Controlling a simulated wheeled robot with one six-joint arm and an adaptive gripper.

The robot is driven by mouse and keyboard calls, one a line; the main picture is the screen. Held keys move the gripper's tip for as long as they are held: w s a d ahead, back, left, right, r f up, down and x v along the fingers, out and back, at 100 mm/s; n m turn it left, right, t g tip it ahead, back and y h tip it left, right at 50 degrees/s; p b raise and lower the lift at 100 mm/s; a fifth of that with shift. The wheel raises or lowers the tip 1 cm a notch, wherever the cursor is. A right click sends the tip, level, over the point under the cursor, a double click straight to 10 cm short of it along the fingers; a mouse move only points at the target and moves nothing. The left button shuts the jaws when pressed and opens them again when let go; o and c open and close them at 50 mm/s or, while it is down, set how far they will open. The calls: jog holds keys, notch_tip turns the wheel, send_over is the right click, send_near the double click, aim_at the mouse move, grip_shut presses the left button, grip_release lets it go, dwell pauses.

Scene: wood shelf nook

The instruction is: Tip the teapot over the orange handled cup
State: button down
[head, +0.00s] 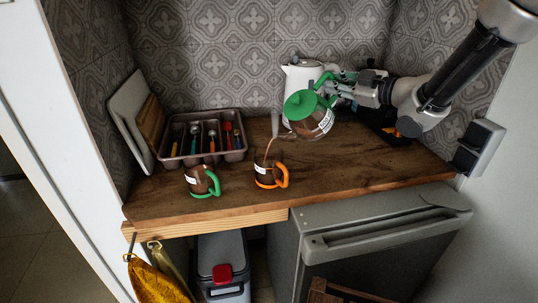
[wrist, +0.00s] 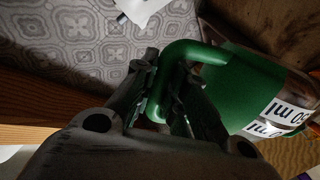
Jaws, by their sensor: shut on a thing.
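The glass teapot (head: 314,122) with a green lid and handle is held tilted above the counter, its spout pointing down to the left. A thin brown stream runs from the spout to the orange handled cup (head: 265,174), which stands upright on the wood and shows brown inside. My gripper (head: 333,86) is shut on the teapot's green handle. In the wrist view, my gripper's fingers (wrist: 172,100) close around the green handle, and the teapot (wrist: 255,90) is at the right with a white label. A green handled cup (head: 198,181) stands to the left of the orange one.
A cutlery tray (head: 237,155) with several utensils is at the back left, beside leaning boards (head: 130,110). A white kettle (head: 296,76) stands behind the teapot. A dark tray (head: 395,139) lies under my arm. The wooden counter (head: 360,170) is clear at the front right.

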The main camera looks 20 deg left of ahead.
aim_at(330, 74)
jog(key=shift+s+a+r+n, duration=0.45)
jog(key=shift+s+r+n, duration=0.1)
jog(key=shift+s+n, duration=0.1)
dwell(1.4)
jog(key=shift+s+a+r+n+h+p, duration=0.15)
jog(key=shift+s+a+r+n+p, duration=0.15)
jog(key=shift+r+p, duration=0.15)
jog(key=shift+s+a+r+n+h+p, duration=0.15)
jog(key=shift+s+r+n+p, duration=0.15)
jog(key=shift+r, duration=0.25)
dwell(1.1)
